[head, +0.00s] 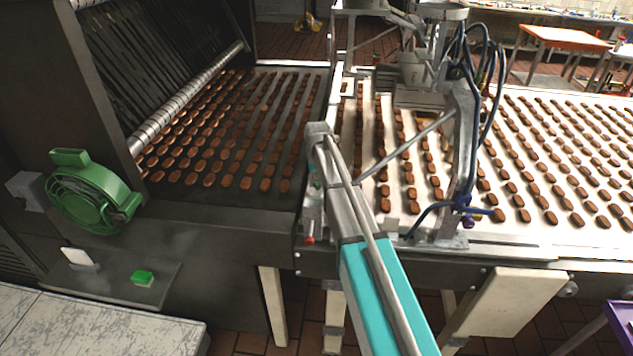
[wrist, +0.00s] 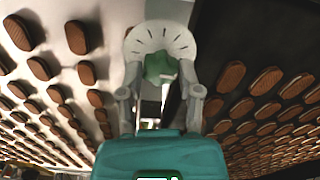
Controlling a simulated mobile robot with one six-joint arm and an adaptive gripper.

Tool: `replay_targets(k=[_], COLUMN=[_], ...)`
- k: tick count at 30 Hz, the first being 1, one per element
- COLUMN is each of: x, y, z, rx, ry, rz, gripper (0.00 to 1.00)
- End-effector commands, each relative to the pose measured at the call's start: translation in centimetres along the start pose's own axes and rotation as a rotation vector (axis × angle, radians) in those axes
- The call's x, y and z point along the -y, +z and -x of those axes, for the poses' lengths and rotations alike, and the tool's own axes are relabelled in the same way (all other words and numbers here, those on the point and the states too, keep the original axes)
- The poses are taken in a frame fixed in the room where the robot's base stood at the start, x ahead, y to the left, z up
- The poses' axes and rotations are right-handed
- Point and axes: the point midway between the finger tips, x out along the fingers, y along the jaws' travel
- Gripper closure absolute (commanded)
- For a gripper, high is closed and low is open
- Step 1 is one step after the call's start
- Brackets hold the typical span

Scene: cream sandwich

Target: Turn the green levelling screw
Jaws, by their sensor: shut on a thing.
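The green levelling screw (wrist: 159,66) shows in the wrist view in front of a pale, fan-shaped dial plate (wrist: 160,37) with dark marks. My gripper (wrist: 161,73) is shut on the screw, with one grey finger on each side of it. The teal gripper body fills the bottom of that view. In the head view my arm reaches to the gap between the dark oven belt and the white belt. There the arm largely hides my gripper and the screw.
Rows of brown biscuits lie on the dark belt (head: 221,185) and on the white belt (head: 552,185). A metal post with blue hoses (head: 465,150) stands right of my arm. A red knob (head: 309,240) is close by on the left. A green motor (head: 92,192) sits farther left.

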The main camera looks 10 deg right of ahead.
Motion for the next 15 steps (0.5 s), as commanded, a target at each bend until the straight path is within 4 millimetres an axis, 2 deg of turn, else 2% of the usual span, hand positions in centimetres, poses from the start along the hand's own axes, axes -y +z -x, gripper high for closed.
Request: replay_targets(k=[15], x=[0.0], y=[-0.25], z=[0.07], rx=[-0.004], ry=[-0.001], rz=[-0.051], gripper=[1.0])
